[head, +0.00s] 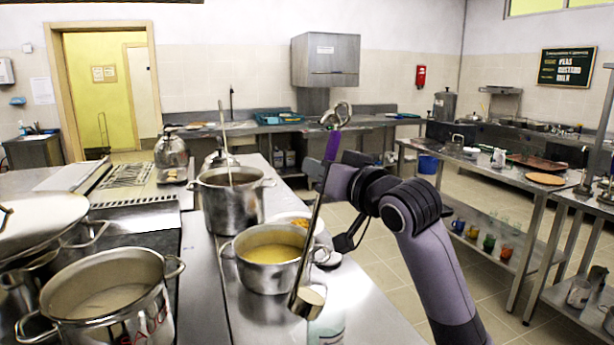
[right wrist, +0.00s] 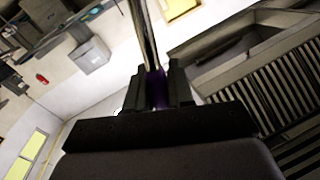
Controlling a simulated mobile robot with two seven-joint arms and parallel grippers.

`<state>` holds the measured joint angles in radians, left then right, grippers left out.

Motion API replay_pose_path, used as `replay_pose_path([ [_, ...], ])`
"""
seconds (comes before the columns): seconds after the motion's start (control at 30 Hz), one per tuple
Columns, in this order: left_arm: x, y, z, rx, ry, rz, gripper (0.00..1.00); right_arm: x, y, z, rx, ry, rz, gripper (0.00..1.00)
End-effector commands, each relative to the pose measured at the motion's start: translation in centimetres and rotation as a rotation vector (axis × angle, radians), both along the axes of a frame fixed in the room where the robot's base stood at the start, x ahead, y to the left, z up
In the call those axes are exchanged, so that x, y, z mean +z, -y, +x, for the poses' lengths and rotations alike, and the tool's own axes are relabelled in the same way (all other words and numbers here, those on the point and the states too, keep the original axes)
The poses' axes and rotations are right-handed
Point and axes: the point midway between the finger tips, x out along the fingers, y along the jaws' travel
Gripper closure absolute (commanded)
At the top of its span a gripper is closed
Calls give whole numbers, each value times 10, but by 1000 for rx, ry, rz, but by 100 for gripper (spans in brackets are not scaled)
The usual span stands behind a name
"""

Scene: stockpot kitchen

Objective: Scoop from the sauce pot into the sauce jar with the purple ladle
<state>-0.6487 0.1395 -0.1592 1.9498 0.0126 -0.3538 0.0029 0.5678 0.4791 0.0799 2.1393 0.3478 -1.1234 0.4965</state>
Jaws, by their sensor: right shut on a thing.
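The purple ladle (head: 312,232) hangs nearly upright, its hook at the top and its small bowl at the bottom. My right gripper (head: 328,170) is shut on its handle by the purple band; in the right wrist view, my right gripper (right wrist: 157,88) has the band between its fingers. The ladle bowl shows a pale top; I cannot tell whether it holds sauce. A jar (head: 328,328) with a pale green and white label, likely the sauce jar, is partly hidden below the bowl. The sauce pot (head: 150,318), with red lettering, stands at lower left with pale contents. My left gripper is out of view.
A pot of yellow soup (head: 271,255) stands just left of the ladle. A taller pot (head: 232,205) with a utensil in it stands behind. A big lidded pot (head: 40,225) is at the left edge. The counter right of the jar (head: 375,315) is clear.

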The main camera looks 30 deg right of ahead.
Motion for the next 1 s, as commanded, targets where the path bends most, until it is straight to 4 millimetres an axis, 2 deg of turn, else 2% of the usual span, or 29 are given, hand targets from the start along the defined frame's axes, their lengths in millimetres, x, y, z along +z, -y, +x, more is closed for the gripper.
replay_pose_path([
  [0.2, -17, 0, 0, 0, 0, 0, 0, -9, 22, 0, -1, 4, 86, 100],
  [1.0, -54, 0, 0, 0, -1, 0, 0, -29, 98, -1, 1, 7, 393, 100],
])
